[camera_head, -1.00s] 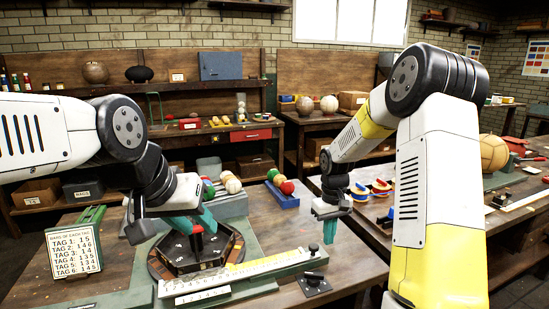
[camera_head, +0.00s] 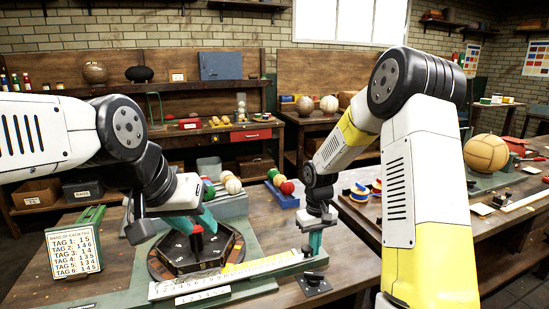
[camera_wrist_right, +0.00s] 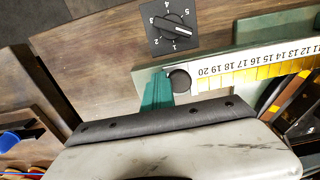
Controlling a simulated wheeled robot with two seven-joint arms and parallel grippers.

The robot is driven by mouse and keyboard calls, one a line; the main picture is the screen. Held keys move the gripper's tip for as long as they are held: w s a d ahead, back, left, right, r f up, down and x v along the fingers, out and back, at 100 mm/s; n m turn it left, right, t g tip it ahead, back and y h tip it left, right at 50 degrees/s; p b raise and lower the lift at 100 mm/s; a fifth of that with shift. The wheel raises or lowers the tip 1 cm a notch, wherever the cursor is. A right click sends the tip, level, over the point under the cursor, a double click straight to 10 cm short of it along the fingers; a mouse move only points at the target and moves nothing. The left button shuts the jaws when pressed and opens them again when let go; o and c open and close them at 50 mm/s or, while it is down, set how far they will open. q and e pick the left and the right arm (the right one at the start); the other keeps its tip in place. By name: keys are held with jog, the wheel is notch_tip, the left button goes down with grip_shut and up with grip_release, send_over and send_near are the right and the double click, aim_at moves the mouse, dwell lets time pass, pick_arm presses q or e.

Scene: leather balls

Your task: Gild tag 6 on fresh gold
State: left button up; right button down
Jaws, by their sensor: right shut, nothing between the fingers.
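My left gripper (camera_head: 197,222) is at the red-topped knob (camera_head: 196,232) on the black hexagonal device (camera_head: 225,250). Its fingertips are partly hidden, and I cannot tell whether it grips the knob. My right gripper (camera_head: 316,243) is shut and empty at the right end of the numbered ruler (camera_head: 165,290). In the right wrist view its teal fingers (camera_wrist_right: 155,92) are beside a round black knob (camera_wrist_right: 179,80) at the end of the ruler. A gold strip (camera_wrist_right: 245,86) runs along the ruler's edge. A card (camera_head: 75,252) lists bars for each tag; its digits are small.
A black dial plate numbered 1 to 5 (camera_head: 314,284) lies in front of the ruler; it also shows in the wrist view (camera_wrist_right: 172,32). A blue tray (camera_head: 283,200) with coloured balls stands behind. Bare wood lies right of the dial.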

aim_at(279, 263)
jog(key=shift+s+a, duration=0.65)
jog(key=shift+a, duration=1.15)
jog(key=shift+s+a, duration=0.65)
jog(key=shift+a, duration=1.1)
jog(key=shift+s+a, duration=0.65)
jog(key=shift+a, duration=1.15)
jog(key=r, duration=0.3)
jog(key=d+r, duration=0.1)
jog(key=r, duration=0.1)
jog(key=shift+w+r, duration=0.25)
jog(key=shift+d+r, duration=0.1)
jog(key=shift+r, duration=0.15)
jog(key=shift+d+r, duration=0.15)
jog(key=shift+r, duration=0.1)
jog(key=s+d+r+m+t+y, duration=0.1)
jog(key=s+d+r, duration=0.2)
jog(key=r, duration=0.3)
jog(key=s+d+r+m+t, duration=0.1)
jog(key=s+d+r+t, duration=0.1)
jog(key=s+d+r, duration=0.3)
jog(key=s+d+r+t, duration=0.1)
jog(key=s+r, duration=0.2)
jog(key=s, duration=0.2)
jog(key=s+d+r+m+t+y, duration=0.1)
jog(key=s+d+r+t, duration=0.1)
jog(key=s, duration=0.4)
jog(key=shift+s+d+r, duration=0.15)
jog(key=shift+d+r, duration=0.05)
jog(key=shift+r, duration=0.7)
